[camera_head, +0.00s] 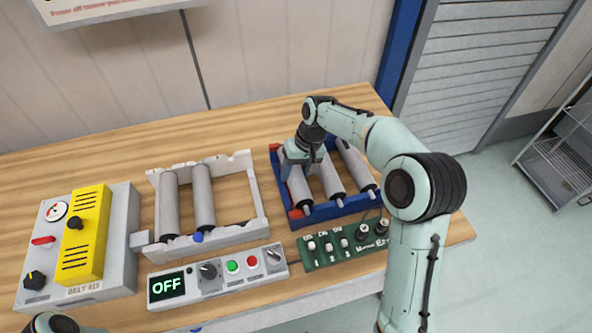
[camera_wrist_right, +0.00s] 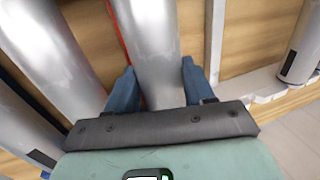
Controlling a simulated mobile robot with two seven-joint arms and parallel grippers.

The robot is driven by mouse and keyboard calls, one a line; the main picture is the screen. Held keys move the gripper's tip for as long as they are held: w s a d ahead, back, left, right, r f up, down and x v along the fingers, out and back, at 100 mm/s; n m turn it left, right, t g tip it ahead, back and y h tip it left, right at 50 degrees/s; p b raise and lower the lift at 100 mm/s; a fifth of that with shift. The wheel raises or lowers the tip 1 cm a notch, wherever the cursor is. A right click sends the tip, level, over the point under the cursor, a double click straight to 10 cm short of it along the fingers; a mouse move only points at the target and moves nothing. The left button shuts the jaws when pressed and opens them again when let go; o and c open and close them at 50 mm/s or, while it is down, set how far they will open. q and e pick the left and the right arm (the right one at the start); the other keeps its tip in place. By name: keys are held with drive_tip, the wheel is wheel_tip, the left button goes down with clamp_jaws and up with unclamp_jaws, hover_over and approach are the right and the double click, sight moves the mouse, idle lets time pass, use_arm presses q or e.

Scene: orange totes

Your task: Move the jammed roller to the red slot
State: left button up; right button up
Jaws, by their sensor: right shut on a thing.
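A blue rack (camera_head: 345,208) on the right of the table holds three grey rollers side by side. Its leftmost slot has red marks (camera_head: 296,214) at the near end. A grey roller (camera_head: 299,188) lies along this red slot. My right gripper (camera_head: 303,160) is over the roller's far part and shut on it; the fingers hide that part. In the right wrist view the roller (camera_wrist_right: 148,45) lies between the two blue fingers (camera_wrist_right: 160,90), with a red edge beside it. Only a small piece of what may be my left arm shows at the bottom left; its gripper is out of view.
A white frame (camera_head: 262,208) with two grey rollers (camera_head: 203,195) stands left of the rack, its right part empty. In front are a control panel reading OFF (camera_head: 215,278) and a green switch panel (camera_head: 340,245). A yellow-covered box (camera_head: 86,235) stands at left.

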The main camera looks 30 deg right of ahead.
use_arm(q)
drive_tip(key=shift+s+f, duration=0.1)
use_arm(e)
drive_tip(key=shift+f, duration=0.2)
drive_tip(key=o, duration=1.5)
drive_tip(key=shift+c, duration=0.2)
use_arm(q)
drive_tip(key=w+r+p, duration=0.2)
drive_tip(key=shift+r, duration=0.35)
use_arm(e)
drive_tip(key=v, duration=1.3)
drive_tip(key=shift+r, duration=0.25)
use_arm(q)
drive_tip(key=shift+s, duration=0.1)
